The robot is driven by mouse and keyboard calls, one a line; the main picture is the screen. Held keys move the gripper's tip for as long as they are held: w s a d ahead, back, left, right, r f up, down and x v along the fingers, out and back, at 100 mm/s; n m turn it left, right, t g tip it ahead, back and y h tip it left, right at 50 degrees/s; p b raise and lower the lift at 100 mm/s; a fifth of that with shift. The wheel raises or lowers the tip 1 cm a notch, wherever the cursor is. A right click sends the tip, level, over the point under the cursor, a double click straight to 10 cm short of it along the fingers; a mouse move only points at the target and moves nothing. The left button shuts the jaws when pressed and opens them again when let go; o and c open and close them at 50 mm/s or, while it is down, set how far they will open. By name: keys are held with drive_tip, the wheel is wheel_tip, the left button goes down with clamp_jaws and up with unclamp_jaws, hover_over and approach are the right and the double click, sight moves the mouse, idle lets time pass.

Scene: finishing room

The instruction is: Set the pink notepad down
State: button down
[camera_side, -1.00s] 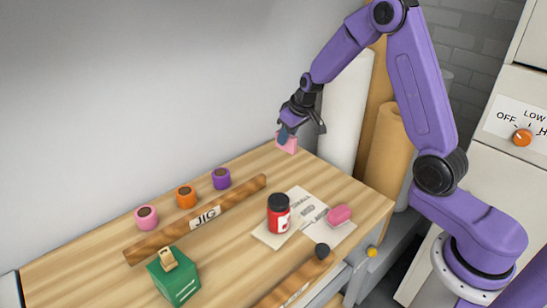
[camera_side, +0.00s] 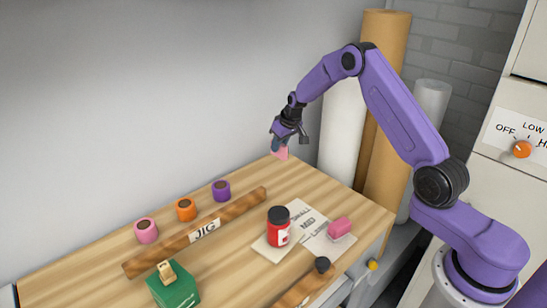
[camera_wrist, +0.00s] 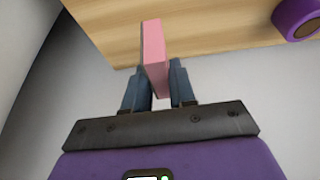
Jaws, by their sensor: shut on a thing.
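The pink notepad (camera_side: 281,153) is between the fingers of my gripper (camera_side: 278,146), at the far corner of the wooden bench. In the wrist view the notepad (camera_wrist: 153,55) shows as a thin pink block, seen edge-on, with a grey side. The two blue-grey fingers of my gripper (camera_wrist: 157,84) are shut on it from both sides. Its far end overlaps the bench top in that view. I cannot tell whether its lower edge touches the bench.
The bench (camera_side: 330,190) is bare near the far corner. Purple (camera_side: 221,191), orange (camera_side: 186,209) and pink (camera_side: 146,230) pots stand behind a wooden jig bar (camera_side: 160,258). A red jar (camera_side: 278,232) stands on papers. Tall rolls (camera_side: 342,130) stand beyond the bench.

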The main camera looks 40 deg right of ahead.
drive_tip(key=w+f, duration=0.2)
drive_tip(key=f, duration=0.1)
drive_tip(key=w+f, duration=0.1)
drive_tip(key=shift+w+d+f, duration=0.2)
drive_tip(key=shift+w+d, duration=0.05)
drive_tip(key=shift+w, duration=0.05)
drive_tip(key=shift+f, duration=1.4)
drive_tip(key=shift+f, duration=0.15)
drive_tip(key=c, duration=0.9)
unclamp_jaws()
